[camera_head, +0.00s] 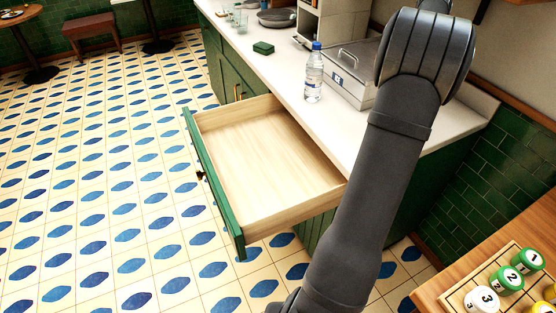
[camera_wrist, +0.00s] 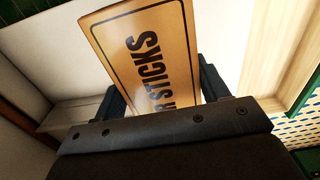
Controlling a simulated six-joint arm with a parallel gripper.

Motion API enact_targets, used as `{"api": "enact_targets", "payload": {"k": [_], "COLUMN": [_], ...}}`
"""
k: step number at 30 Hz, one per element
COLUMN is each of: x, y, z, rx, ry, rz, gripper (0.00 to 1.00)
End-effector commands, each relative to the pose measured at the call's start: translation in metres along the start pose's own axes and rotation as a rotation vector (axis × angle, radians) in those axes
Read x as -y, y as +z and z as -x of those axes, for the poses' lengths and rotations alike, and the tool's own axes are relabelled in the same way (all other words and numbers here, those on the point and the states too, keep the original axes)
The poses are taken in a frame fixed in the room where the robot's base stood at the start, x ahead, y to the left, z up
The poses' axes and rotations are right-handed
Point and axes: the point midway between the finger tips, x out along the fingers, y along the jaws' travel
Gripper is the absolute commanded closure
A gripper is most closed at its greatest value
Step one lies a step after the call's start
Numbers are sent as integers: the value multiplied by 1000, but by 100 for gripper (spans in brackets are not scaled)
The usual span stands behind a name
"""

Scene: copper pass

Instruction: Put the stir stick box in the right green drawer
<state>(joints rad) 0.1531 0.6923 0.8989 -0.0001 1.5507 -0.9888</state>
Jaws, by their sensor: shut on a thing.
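The stir stick box (camera_wrist: 145,45) is a tan carton with a dark border and the letters "R STICKS" in the wrist view. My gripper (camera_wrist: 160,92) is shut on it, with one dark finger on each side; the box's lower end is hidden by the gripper. In the head view my arm hides both the gripper and the box. The green drawer (camera_head: 255,165) is pulled open below the white counter, its pale wooden inside visibly empty. Its pale wooden edge also appears at the right of the wrist view (camera_wrist: 262,55).
The tiled floor left of the drawer is clear.

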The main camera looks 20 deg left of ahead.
Motion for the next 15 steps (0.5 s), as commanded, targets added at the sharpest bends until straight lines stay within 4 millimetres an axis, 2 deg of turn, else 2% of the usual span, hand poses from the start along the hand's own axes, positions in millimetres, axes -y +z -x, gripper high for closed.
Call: {"api": "enact_targets", "payload": {"k": [1, 3, 9, 15], "x": [18, 42, 124, 198], "y": [-17, -39, -96, -131], "z": [1, 2, 2, 0], "rx": [0, -1, -1, -1], "ry": [0, 1, 1, 1], "rz": [3, -5, -37, -68], "gripper": [58, 58, 58, 58]}}
